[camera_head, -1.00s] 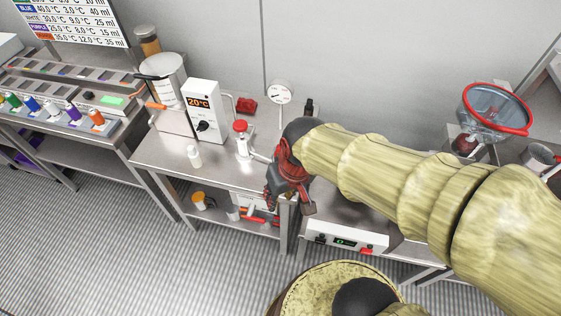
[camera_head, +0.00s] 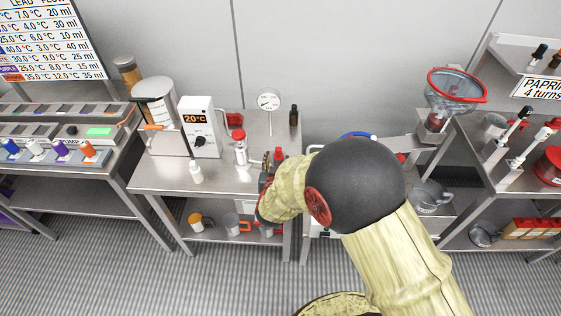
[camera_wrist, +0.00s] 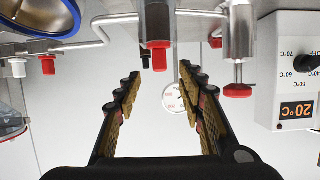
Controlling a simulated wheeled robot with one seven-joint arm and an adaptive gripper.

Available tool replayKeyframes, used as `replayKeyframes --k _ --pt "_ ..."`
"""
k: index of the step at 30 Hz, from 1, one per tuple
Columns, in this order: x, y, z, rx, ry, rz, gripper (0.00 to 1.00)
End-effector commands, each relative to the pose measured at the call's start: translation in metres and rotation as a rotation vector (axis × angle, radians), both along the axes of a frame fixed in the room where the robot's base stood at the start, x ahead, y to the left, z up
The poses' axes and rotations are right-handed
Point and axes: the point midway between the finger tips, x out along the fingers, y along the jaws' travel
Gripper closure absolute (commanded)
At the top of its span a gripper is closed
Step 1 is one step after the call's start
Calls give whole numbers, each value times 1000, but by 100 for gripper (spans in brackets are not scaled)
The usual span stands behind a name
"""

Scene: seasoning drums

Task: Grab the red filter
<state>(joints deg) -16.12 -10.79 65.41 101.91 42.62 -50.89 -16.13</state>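A metal cylinder with a red end (camera_wrist: 160,56) is ahead of my gripper (camera_wrist: 160,80), centred just beyond the fingertips in the wrist view, where the scene appears upside down. It is likely the red filter, though I cannot tell for sure. In the head view a small red part (camera_head: 278,153) shows on the pipework beside my gripper; it may be the same piece. The gripper is open, with nothing between its fingers. My wrist hides most of it in the head view.
A red-topped metal valve (camera_head: 240,148) stands close to the left, also seen in the wrist view (camera_wrist: 238,90). The 20°C control box (camera_head: 199,125) is further left. A blue-rimmed vessel (camera_wrist: 35,18) is on the other side. A dark bottle (camera_head: 294,117) stands behind.

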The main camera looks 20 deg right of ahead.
Motion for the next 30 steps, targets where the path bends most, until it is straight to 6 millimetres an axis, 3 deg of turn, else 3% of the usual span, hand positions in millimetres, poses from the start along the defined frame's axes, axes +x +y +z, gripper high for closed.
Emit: replayKeyframes --k 19,30 --pt "65 -23 -21 -13 -5 3 61" --pt "71 -24 -21 -13 -5 4 63"
